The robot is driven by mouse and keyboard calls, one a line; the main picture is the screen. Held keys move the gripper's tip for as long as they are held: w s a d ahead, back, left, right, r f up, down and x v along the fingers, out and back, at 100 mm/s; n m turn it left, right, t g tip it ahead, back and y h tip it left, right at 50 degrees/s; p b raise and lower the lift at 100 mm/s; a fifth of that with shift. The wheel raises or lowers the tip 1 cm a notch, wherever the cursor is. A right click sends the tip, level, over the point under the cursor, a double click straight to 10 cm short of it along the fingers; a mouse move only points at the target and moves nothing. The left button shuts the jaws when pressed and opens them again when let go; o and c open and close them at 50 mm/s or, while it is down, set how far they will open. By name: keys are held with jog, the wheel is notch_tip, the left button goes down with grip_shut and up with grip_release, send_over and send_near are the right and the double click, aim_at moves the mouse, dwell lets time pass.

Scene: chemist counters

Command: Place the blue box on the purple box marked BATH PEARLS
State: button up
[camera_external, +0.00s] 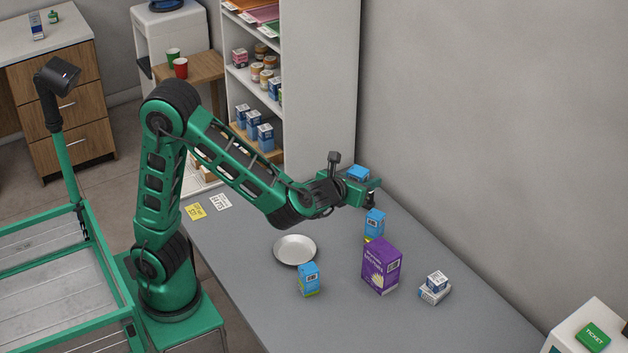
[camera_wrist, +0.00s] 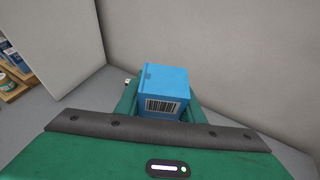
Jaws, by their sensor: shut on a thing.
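My gripper (camera_external: 371,190) is shut on a blue box (camera_external: 358,173) and holds it above the grey counter, near the wall. The held box also shows in the wrist view (camera_wrist: 164,90), between the green fingers, with a barcode on the face toward the camera. The purple box (camera_external: 381,270) stands upright on the counter, below and a little right of my gripper. Its lettering is too small to read surely. Nothing rests on its top.
A blue box (camera_external: 374,223) stands behind the purple box, and another blue box (camera_external: 308,279) stands left of it. The counter's front is clear.

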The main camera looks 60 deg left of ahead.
jog(key=w+d+f, duration=0.2)
jog(key=d+f, duration=0.8)
jog(key=shift+d+f, duration=0.3)
jog(key=o, duration=1.1)
jog(key=shift+f, duration=0.1)
jog(key=v, duration=1.2)
jog(key=shift+d, duration=0.1)
